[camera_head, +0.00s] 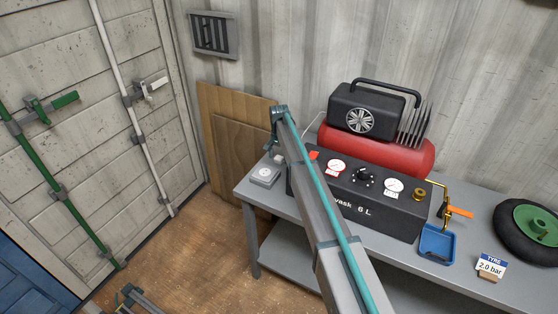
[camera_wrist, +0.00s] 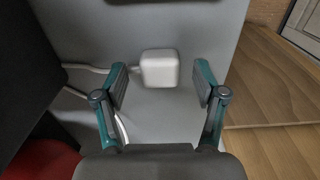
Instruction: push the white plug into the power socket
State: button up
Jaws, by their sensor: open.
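The white plug (camera_wrist: 160,69) shows in the wrist view as a small rounded block above the grey tabletop, with a pale cable at its left. My gripper (camera_wrist: 160,84) is open, one finger on each side of the plug, with visible gaps to both. In the head view my gripper (camera_head: 271,152) points down over the table's left end, and I cannot make out the plug there. A dark-edged shape at the wrist view's top is cut off.
The compressor's red tank (camera_head: 376,151) and black panel box (camera_head: 375,205) stand right of my gripper. The grey table (camera_head: 472,290) also bears a blue tray (camera_head: 437,244), a tyre (camera_head: 528,232) and a price sign (camera_head: 490,267). Wooden boards (camera_head: 237,140) lean behind its left end.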

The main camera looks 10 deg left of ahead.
aim_at(279, 157)
jog(key=c, duration=1.2)
jog(key=shift+o, duration=0.2)
notch_tip(279, 157, up, 10)
jog(key=b, duration=0.3)
jog(key=shift+r, duration=0.1)
